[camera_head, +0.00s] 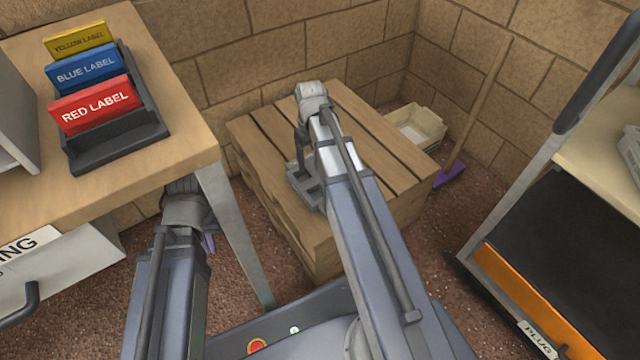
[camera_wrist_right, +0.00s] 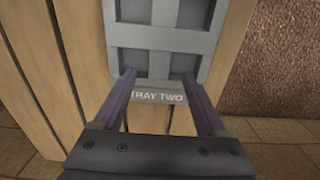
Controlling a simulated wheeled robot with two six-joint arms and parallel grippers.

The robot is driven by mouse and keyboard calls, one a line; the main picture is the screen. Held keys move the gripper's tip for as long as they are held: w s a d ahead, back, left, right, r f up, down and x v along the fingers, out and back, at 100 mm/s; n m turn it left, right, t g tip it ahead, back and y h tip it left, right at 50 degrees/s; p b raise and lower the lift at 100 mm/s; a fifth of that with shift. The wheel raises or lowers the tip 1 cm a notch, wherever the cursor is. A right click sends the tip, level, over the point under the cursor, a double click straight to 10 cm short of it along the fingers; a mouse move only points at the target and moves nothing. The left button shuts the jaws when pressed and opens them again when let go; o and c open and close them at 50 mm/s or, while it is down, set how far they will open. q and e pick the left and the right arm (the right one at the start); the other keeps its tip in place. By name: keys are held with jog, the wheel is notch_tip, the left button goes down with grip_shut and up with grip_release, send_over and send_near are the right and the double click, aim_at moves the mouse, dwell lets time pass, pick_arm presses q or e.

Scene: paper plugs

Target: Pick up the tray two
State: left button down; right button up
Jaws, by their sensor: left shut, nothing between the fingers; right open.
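Tray two (camera_wrist_right: 160,40) is a grey, ribbed tray with a "TRAY TWO" label on its near edge, seen in the right wrist view. In the head view a grey piece of it (camera_head: 303,188) shows at the wooden crate's left edge, partly hidden by my right arm. My right gripper (camera_wrist_right: 158,82) is open, with one finger at each side of the tray's labelled end. I cannot tell whether the fingers touch it. My left gripper (camera_head: 208,242) is shut and empty, low beside the table leg, mostly hidden behind my left arm.
A slatted wooden crate (camera_head: 375,135) stands by the brick wall. A table (camera_head: 185,120) at left holds a black rack (camera_head: 115,140) with red, blue and yellow label cards. A pale bin (camera_head: 415,125) and a purple-headed broom (camera_head: 450,172) are behind. An orange-edged black unit (camera_head: 560,250) stands right.

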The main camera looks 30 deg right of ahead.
aim_at(313, 169)
notch_tip(313, 169, down, 4)
jog(key=b, duration=0.3)
jog(key=shift+r, duration=0.1)
jog(key=shift+r, duration=0.1)
jog(key=shift+c, duration=0.4)
grip_shut()
